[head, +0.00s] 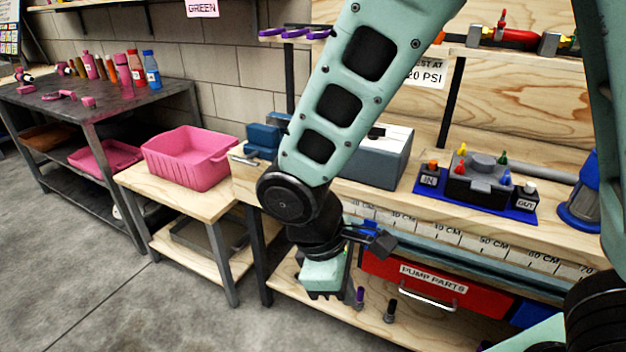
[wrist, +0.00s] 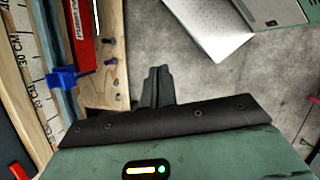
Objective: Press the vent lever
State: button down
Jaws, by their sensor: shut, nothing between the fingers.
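No part in view can be told for sure as the vent lever. A grey pump block (head: 484,177) with several small coloured caps sits on a blue base on the bench, between the IN and OUT labels. My gripper (wrist: 157,72) is shut and empty, seen from behind in the wrist view, over the wooden lower shelf's edge and the floor. In the head view its green body hangs low in front of the bench, left of the red drawer and well apart from the pump block. Its fingertips are hard to make out there.
A red PUMP PARTS drawer (head: 430,279) is under the bench top. A blue clamp (wrist: 65,79) sits on the ruler rail. Small pegs (head: 390,310) stand on the lower shelf (head: 340,322). A pink bin (head: 188,157) stands on the left side table. The floor (head: 110,290) is clear.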

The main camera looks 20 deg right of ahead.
jog(key=w+d+f+n+t+h, duration=0.3)
jog(key=w+f+n+h, duration=0.15)
jog(key=w, duration=0.25)
jog(key=w+d+f+n+t+h, duration=0.25)
jog(key=w+h, duration=0.25)
jog(key=w, duration=0.3)
jog(key=w+a+r+n+t+h, duration=0.1)
jog(key=w+a+r+n+t, duration=0.3)
jog(key=w+a+n+t, duration=0.3)
jog(key=w+n+t, duration=0.1)
jog(key=w+t, duration=0.1)
jog(key=t, duration=0.1)
jog(key=shift+a+t, duration=0.35)
jog(key=shift+h, duration=0.25)
jog(key=x, duration=1)
jog(key=shift+p, duration=0.3)
